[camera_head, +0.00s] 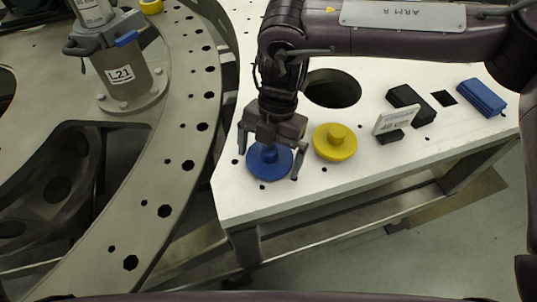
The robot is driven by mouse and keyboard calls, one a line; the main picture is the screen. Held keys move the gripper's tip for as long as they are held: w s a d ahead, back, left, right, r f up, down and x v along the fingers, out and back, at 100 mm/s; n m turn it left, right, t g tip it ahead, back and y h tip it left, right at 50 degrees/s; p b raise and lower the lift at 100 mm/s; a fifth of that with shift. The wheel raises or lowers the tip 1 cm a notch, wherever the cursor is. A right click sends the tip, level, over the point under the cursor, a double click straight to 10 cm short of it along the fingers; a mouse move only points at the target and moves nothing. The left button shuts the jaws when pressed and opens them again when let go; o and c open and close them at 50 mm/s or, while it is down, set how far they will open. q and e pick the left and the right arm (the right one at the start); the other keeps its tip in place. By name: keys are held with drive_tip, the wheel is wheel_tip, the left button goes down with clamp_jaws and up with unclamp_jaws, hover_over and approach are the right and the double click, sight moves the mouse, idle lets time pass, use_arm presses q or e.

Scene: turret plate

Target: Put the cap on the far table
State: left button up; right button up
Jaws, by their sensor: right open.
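A blue cap (264,161) with a raised knob lies on the white table (240,196), near its left corner. A yellow cap (342,150) of similar shape lies just right of it. My right gripper (270,166) is over the blue cap, pointing down. Its fingers are open, one on each side of the cap. I cannot tell whether they touch it. The gripper body hides part of the knob. My left gripper is not in view.
A round hole (332,89) opens in the white table behind the caps. A small white labelled sign (397,119), black blocks (411,103) and a blue box (483,97) are at right. A large grey ring (190,130) with a post labelled L21 (127,78) stands at left.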

drive_tip(key=v, duration=1.1)
drive_tip(key=shift+b, duration=0.3)
drive_tip(key=shift+r, duration=0.1)
